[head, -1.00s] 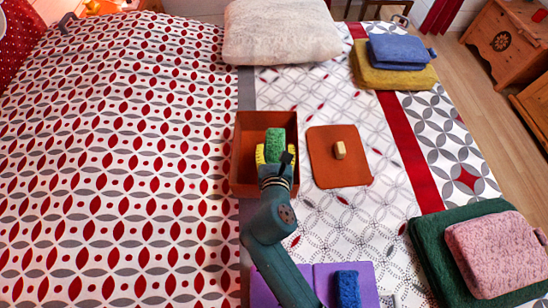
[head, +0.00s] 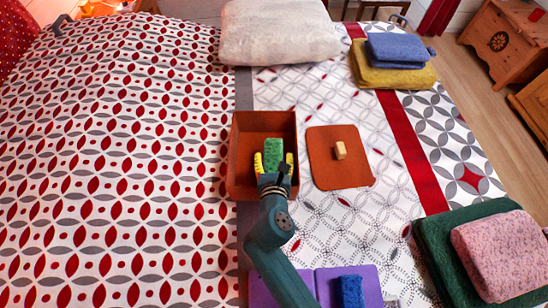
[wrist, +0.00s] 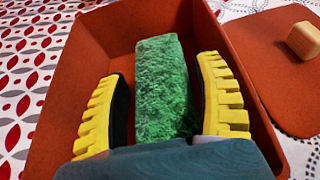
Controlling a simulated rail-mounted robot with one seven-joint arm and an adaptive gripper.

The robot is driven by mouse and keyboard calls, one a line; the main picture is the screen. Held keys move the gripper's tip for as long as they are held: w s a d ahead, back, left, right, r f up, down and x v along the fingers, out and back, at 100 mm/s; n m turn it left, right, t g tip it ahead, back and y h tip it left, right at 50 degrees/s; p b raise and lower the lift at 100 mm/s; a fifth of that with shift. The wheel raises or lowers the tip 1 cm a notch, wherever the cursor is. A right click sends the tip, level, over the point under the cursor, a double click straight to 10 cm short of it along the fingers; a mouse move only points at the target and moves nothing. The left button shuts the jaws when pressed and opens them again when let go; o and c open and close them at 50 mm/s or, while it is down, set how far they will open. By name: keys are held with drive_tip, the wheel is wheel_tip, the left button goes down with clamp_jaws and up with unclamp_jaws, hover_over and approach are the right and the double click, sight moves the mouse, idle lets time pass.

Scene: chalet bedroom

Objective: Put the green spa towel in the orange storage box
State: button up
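The orange storage box (head: 262,122) stands open on the bed, left of the picture's middle strip of quilt. The green spa towel (head: 273,150) is a small fuzzy roll or folded strip inside the box. In the wrist view, the towel (wrist: 163,95) lies within the box walls (wrist: 85,40). My gripper (head: 274,162) reaches down into the box with its yellow ribbed fingers spread on either side of the towel. The fingers look apart from the towel, with narrow dark gaps at its sides. The towel's near end is hidden by my gripper.
The orange lid (head: 325,175) with a pale knob (head: 340,150) lies flat just right of the box. Purple cloth with a blue towel (head: 350,291) is at the front. Stacked green and pink towels (head: 500,255) sit right; blue and yellow ones (head: 400,50) at the back.

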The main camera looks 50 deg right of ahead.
drive_tip(key=shift+o, duration=0.3)
drive_tip(key=shift+s+f, duration=0.1)
drive_tip(key=shift+f, duration=0.3)
drive_tip(key=shift+r, duration=0.45)
drive_tip(key=r+p+v, duration=0.1)
drive_tip(key=p+v, duration=0.4)
drive_tip(key=v, duration=0.7)
drive_tip(key=w+a+r+m+t+y, duration=0.25)
drive_tip(key=w+r+m, duration=0.25)
drive_tip(key=r+m, duration=0.45)
drive_tip(key=w+a+r+m+t+y, duration=0.25)
drive_tip(key=w+r+m+t, duration=0.35)
drive_tip(key=r, duration=0.6)
drive_tip(key=s+a+r+m+t+y, duration=0.1)
drive_tip(key=a+r+m, duration=0.3)
drive_tip(key=r, duration=0.5)
drive_tip(key=s+a+r+m+t+y, duration=0.2)
drive_tip(key=r+m, duration=0.4)
drive_tip(key=r, duration=0.4)
drive_tip(key=shift+s+a+r+m+t+y+b, duration=0.2)
drive_tip(key=shift+a+m+t+y+b, duration=0.15)
drive_tip(key=shift+a+t+y, duration=0.6)
